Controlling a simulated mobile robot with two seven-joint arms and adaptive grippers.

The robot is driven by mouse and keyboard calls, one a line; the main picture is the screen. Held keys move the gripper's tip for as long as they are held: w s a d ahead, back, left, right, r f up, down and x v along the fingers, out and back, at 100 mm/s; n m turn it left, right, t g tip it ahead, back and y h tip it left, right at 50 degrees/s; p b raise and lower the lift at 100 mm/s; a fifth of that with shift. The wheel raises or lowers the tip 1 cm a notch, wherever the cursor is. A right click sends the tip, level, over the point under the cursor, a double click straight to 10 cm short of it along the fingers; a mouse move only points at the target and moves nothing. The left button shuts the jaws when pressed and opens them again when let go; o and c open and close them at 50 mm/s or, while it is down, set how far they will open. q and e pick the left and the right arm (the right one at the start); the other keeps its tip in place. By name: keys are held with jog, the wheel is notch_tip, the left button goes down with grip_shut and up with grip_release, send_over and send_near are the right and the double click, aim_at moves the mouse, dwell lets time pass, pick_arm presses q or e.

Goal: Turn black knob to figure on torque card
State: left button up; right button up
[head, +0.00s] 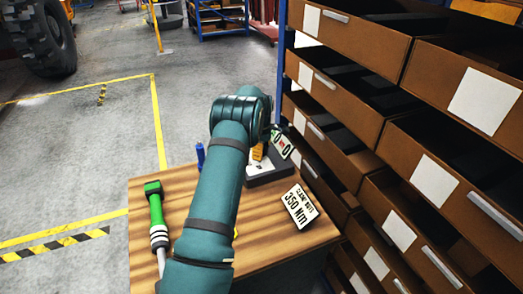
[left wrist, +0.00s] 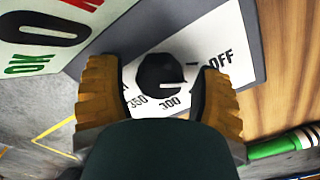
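The torque card (head: 299,206) stands on the wooden bench in the head view and reads "CLAMP NUTS 350 Nm". In the left wrist view the black knob (left wrist: 160,71) sits on a white dial face (left wrist: 235,45) marked OFF, 300 and 350. My left gripper (left wrist: 160,92) is open, with one orange finger on each side of the knob and a narrow gap at each side. In the head view my left arm hides the knob and most of this gripper (head: 258,152). My right gripper is in neither view.
A grey device base (head: 270,173) with a tilted white panel (head: 283,146) stands at the bench's back edge. A green-handled tool (head: 156,215) and a blue item (head: 200,155) lie left of my arm. Brown drawers (head: 345,100) rise close on the right.

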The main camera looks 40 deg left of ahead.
pick_arm(q)
jog(key=c, duration=0.8)
jog(key=shift+c, duration=0.2)
